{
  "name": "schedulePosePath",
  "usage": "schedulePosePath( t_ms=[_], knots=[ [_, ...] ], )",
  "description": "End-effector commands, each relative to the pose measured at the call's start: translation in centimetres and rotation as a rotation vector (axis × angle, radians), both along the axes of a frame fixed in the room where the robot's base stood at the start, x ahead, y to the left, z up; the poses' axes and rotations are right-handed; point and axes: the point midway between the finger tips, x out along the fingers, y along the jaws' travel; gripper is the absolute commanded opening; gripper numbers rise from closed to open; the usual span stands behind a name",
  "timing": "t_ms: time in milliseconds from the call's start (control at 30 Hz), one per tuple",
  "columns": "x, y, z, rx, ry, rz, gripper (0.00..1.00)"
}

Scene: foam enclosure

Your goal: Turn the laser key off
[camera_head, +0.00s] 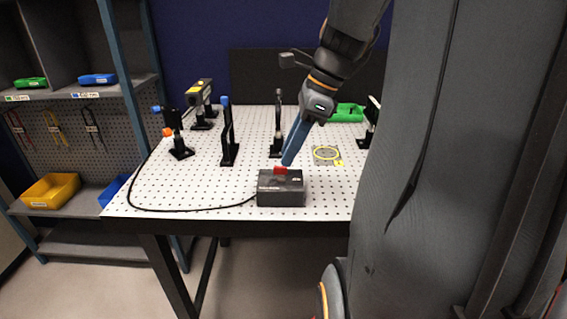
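The laser controller box (281,192) is dark grey and sits at the front edge of the white perforated table. A red key (280,170) stands on its top. My gripper (288,160) reaches down from the upper right, with its blue fingers right at the key. The fingers look close together, but whether they grip the key or only touch it cannot be made out. The key's turn position is too small to read. A black cable runs from the box's left side across the table.
Several black optics posts (229,140) stand behind the box, with a laser unit (199,100) at the back left. A shelf with bins (50,190) stands left. The table's front left is mostly clear.

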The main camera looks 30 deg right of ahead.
Motion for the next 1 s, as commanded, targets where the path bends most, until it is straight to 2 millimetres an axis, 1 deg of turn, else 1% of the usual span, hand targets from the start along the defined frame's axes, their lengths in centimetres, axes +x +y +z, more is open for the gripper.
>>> schedulePosePath(
  t_ms=[33, 100, 233, 400, 600, 633, 767, 800, 1000],
  knots=[
    [0.1, 0.4, -0.8, 0.003, 0.004, 0.002, 0.26],
    [0.3, 0.7, -1.7, 0.002, 0.003, 0.001, 0.26],
    [0.6, 1.1, -3.0, 0.001, 0.003, 0.002, 0.26],
    [0.8, 1.3, -3.6, -0.001, 0.001, 0.001, 0.26],
    [0.8, 1.3, -3.7, -0.001, 0.0, 0.001, 0.26],
    [0.8, 1.3, -3.7, -0.001, 0.0, 0.002, 0.24],
    [0.8, 1.3, -3.6, -0.001, 0.0, 0.002, 0.02],
    [0.8, 1.3, -3.6, -0.001, 0.0, 0.002, 0.0],
    [0.8, 1.3, -3.6, -0.001, 0.001, 0.005, 0.0]
  ],
)
